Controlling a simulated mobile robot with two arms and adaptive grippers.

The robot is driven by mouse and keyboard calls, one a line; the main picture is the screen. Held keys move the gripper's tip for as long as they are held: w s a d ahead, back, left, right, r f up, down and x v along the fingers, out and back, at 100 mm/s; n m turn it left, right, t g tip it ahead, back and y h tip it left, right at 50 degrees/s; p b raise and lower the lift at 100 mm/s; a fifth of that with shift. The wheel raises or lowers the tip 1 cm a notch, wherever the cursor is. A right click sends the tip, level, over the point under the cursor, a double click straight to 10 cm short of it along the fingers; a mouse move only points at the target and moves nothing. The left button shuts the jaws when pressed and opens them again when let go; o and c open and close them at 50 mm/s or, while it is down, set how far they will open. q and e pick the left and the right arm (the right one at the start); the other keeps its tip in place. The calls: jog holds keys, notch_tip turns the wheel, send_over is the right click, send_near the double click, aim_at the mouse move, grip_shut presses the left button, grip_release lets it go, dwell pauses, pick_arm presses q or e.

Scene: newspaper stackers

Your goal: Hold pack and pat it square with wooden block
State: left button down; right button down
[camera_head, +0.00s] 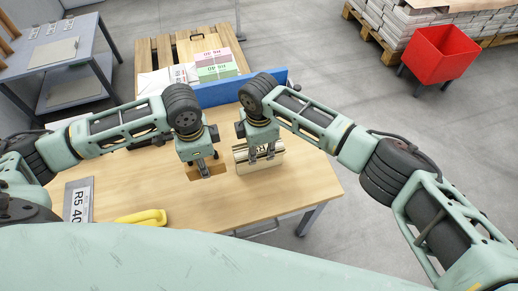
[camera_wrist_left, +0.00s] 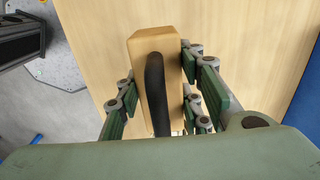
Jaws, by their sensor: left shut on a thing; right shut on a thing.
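The wooden block (camera_head: 192,173) is light brown and held low over the wooden table (camera_head: 135,185). My left gripper (camera_head: 203,170) is shut on it. In the left wrist view the block (camera_wrist_left: 147,45) has a black strap-like handle (camera_wrist_left: 156,90) on top, between the fingers of my left gripper (camera_wrist_left: 160,100). The pack (camera_head: 265,163), cream with dark print, is on the table just right of the block. My right gripper (camera_head: 261,155) is shut on the pack from above. A narrow gap seems to show between block and pack; the gripper fingers hide parts of both.
A blue upright board (camera_head: 215,94) edges the table's far side. Behind it, a slatted wooden platform holds printed stacks (camera_head: 215,67). A yellow object (camera_head: 142,217) and a grey "R5 40" plate (camera_head: 78,200) lie near left. A red bin (camera_head: 440,55) stands far right.

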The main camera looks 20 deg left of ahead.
pick_arm(q)
jog(key=shift+r, duration=0.35)
pick_arm(e)
jog(key=c, duration=1.4)
grip_release()
notch_tip(320, 180, up, 12)
